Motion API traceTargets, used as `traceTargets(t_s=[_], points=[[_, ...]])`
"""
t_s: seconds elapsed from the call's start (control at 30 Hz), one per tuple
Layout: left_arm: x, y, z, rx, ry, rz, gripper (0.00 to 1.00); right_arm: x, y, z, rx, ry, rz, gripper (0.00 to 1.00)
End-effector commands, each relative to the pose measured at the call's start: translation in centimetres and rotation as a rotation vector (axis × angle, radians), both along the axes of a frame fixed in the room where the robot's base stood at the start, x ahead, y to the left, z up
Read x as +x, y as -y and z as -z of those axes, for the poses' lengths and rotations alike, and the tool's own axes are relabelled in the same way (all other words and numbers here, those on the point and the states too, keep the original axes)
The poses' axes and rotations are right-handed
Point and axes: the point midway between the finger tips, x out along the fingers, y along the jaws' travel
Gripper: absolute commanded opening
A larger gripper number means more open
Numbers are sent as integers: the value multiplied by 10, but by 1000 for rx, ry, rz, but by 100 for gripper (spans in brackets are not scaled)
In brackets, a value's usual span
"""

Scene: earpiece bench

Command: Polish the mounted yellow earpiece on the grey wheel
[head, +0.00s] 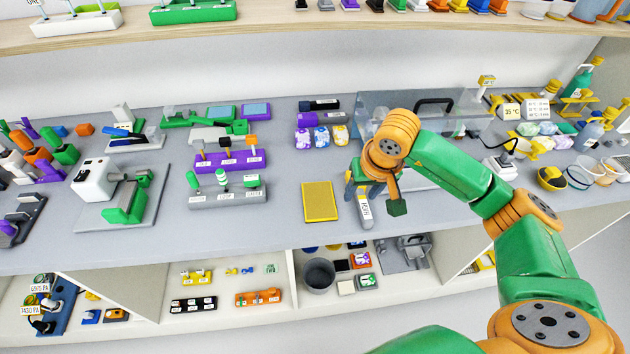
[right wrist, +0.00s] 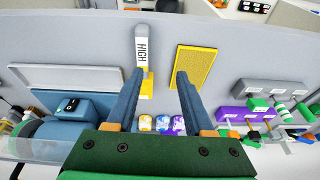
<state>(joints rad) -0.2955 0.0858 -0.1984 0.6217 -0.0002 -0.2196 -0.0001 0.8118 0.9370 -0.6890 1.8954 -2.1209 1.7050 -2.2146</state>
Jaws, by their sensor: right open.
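My right gripper (head: 362,186) is low over the bench's front part. Its blue fingers are spread, with nothing gripped between them in the right wrist view (right wrist: 160,75). A white strip marked HIGH (head: 365,208), with a yellow part at one end, lies close by the fingers; in the right wrist view it (right wrist: 142,48) is just beyond the left fingertip. I cannot make out for sure a mounted yellow earpiece or a grey wheel. A white machine with green parts (head: 95,180) stands at the left. My left gripper is not in view.
A yellow textured pad (head: 320,202) lies left of my right gripper. Purple and grey racks (head: 228,196) with upright pieces stand farther left. Small purple and yellow packs (head: 322,137) and a clear box (head: 367,101) are behind. Bare grey bench lies between the racks and the pad.

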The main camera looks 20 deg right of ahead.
Motion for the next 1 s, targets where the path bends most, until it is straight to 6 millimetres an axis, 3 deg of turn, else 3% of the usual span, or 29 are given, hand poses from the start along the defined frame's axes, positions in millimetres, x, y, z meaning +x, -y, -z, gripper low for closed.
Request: traceTargets(t_s=[0.07, 0.13, 0.53, 0.7, 1.0], points=[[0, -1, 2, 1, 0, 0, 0, 1, 9, -3, -51, 12, -23, 52], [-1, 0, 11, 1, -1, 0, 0, 3, 10, 7, -58, 11, -25, 52], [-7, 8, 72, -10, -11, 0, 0, 23, 16, 83, -52, 13, -23, 52], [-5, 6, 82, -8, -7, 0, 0, 27, 17, 93, -50, 11, -22, 52], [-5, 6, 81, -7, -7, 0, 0, 27, 17, 91, -49, 10, -23, 52]])
